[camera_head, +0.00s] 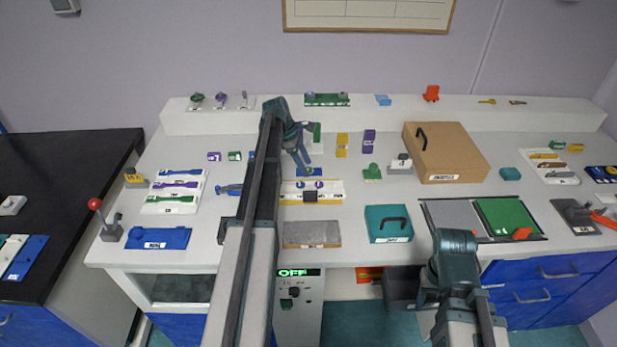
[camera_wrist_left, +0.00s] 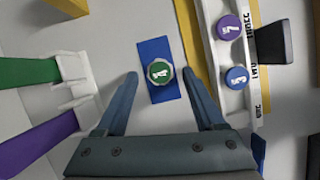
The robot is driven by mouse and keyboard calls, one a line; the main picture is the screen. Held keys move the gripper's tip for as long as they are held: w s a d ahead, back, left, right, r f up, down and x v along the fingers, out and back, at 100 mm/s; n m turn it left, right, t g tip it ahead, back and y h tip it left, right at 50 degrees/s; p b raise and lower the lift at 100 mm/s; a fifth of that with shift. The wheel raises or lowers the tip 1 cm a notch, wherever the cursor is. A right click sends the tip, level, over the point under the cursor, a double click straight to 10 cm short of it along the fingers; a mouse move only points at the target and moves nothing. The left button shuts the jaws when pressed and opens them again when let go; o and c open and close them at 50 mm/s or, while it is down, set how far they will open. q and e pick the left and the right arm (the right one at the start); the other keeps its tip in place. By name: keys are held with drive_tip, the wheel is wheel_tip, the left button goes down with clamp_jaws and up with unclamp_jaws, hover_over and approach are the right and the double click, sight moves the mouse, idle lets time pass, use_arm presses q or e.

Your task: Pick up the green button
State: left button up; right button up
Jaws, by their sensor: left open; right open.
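In the left wrist view the green button (camera_wrist_left: 159,71) is a small round, faceted piece with a white mark. It sits on a blue rectangular base (camera_wrist_left: 155,46). The blue base also shows in the head view (camera_head: 312,172), where I cannot make out the button. My left gripper (camera_wrist_left: 160,74) is open and empty, with one finger on each side of the button in the wrist view. How far above it the fingertips are is unclear. In the head view my left gripper (camera_head: 302,160) is over the middle of the bench. My right gripper (camera_head: 428,296) is open at the front edge.
A purple button (camera_wrist_left: 229,27) and a blue button (camera_wrist_left: 236,77) stand on a white strip close by on the right. Green and purple pieces in a white holder (camera_wrist_left: 78,97) lie on the left. A cardboard box (camera_head: 450,152) and teal box (camera_head: 388,224) stand further right.

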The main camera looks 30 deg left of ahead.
use_arm(q)
drive_tip(key=shift+d+f, duration=0.1)
drive_tip(key=shift+f, duration=0.05)
clamp_jaws()
idle(0.5)
wheel_tip(320, 180, up, 10)
drive_tip(key=p, duration=1)
